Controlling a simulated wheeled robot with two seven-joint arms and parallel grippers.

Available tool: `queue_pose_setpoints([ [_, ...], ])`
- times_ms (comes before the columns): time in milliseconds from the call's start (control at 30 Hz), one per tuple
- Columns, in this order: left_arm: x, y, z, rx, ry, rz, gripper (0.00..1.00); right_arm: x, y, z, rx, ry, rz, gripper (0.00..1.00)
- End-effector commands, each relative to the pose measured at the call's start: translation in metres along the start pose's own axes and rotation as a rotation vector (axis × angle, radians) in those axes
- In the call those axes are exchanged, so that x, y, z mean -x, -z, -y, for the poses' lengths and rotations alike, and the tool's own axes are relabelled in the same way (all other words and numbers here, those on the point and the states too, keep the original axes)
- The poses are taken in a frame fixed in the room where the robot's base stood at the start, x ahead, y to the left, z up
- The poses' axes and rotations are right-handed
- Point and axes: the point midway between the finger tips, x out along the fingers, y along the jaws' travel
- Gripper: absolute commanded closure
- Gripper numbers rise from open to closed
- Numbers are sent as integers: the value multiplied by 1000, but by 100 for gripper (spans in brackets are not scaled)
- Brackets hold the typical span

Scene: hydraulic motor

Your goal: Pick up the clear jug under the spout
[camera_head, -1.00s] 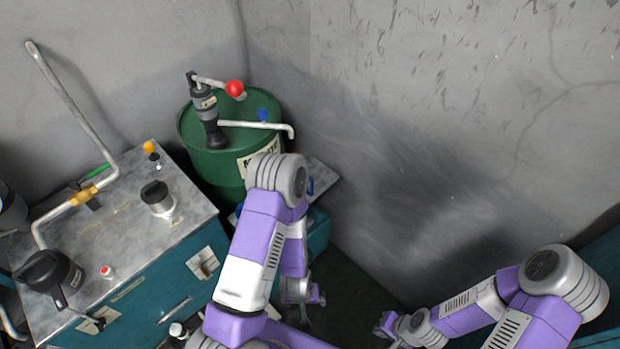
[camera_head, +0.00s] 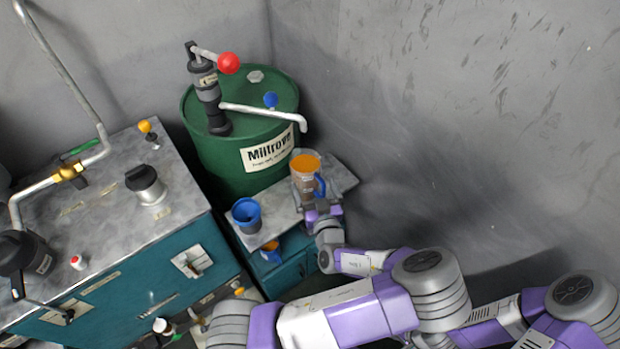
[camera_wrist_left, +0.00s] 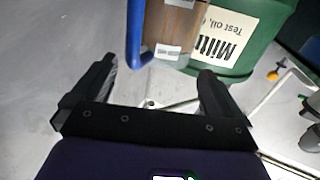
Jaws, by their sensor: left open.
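The clear jug (camera_head: 306,170) holds orange liquid and has a blue handle (camera_head: 320,186). It stands upright on the grey shelf (camera_head: 277,222) in front of the green drum, below the end of the bent spout (camera_head: 302,123). My left gripper (camera_head: 313,206) is open just in front of the jug, low at its near side, and hides its lower part in the head view. In the left wrist view the jug (camera_wrist_left: 172,32) shows ahead, beyond and between the open fingers (camera_wrist_left: 158,76), with its handle at left. My right gripper is not in view.
The green drum (camera_head: 225,163) with a hand pump stands behind. A blue cup (camera_head: 246,215) is on the shelf, left of the jug, and a blue container with orange contents (camera_head: 270,248) is lower down. A teal cabinet (camera_head: 125,290) stands at left; walls close in behind and right.

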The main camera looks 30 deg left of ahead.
Motion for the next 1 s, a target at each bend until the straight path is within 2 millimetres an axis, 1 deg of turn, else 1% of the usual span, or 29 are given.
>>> queue_pose_setpoints([
  [233, -34, -8, 2, -3, 3, 2, 0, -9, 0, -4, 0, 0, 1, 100],
  [300, -44, -8, 2, -1, 2, 2, 0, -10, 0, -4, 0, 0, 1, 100],
  [400, -54, -8, 1, -1, 1, 3, 0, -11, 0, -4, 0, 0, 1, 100],
  [500, -57, -7, 1, -3, -1, 4, 0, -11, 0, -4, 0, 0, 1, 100],
  [667, -57, -7, 1, -3, -1, 4, 0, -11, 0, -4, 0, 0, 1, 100],
  [700, -57, -7, 1, -3, -1, 5, 3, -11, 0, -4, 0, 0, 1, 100],
  [767, -57, -7, 1, -3, -1, 5, 12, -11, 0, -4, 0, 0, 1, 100],
  [1000, -56, -7, 1, -3, -1, 5, 49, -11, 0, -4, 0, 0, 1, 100],
])
